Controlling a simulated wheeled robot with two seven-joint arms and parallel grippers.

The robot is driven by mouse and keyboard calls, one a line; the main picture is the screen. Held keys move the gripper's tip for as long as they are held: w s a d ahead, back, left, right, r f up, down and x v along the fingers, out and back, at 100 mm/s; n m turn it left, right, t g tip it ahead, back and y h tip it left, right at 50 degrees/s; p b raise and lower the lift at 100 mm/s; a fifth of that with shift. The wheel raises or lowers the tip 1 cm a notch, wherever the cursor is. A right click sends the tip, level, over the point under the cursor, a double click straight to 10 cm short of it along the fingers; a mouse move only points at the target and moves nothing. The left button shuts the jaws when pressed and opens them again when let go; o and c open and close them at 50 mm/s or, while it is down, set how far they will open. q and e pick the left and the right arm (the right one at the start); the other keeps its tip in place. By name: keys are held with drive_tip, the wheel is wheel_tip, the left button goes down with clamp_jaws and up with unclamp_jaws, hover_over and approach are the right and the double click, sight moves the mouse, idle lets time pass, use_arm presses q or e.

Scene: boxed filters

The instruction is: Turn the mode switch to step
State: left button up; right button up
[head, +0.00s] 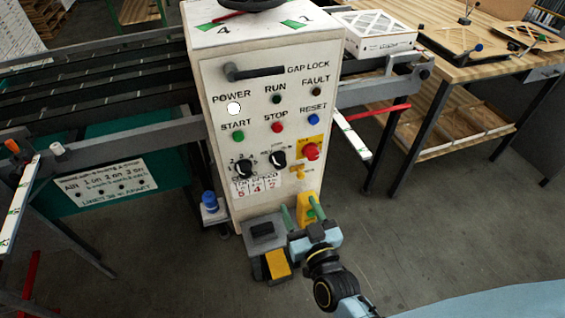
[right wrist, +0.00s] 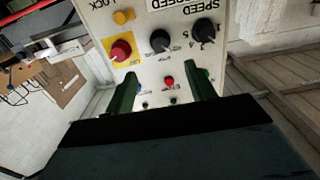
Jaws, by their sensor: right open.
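The mode switch, a black rotary knob (head: 277,159), sits on the pale control cabinet (head: 218,72) between the speed knob and the red emergency stop. Its small position labels are too small to read, so I cannot tell its setting. It also shows in the right wrist view (right wrist: 160,41), upside down. My right gripper (head: 303,211) is below the panel in the head view, its green fingers apart and empty. In the right wrist view the fingers (right wrist: 164,88) reach towards the panel, with the switch beyond and between their lines. My left gripper is not in view.
The speed knob (head: 243,169) is left of the switch and the red emergency stop (head: 311,151) right of it. Start (head: 238,137), stop (head: 277,127) and reset (head: 313,119) buttons are above. Foot pedals (head: 264,238) stand at the cabinet's base. A wooden workbench (head: 472,70) is at right.

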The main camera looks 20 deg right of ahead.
sight(281, 166)
drive_tip(key=w, duration=1.3)
drive_tip(key=shift+w+a, duration=0.15)
drive_tip(key=shift+a, duration=0.05)
drive_tip(key=c, duration=1)
drive_tip(key=m, duration=0.4)
drive_tip(key=shift+m, duration=2.3)
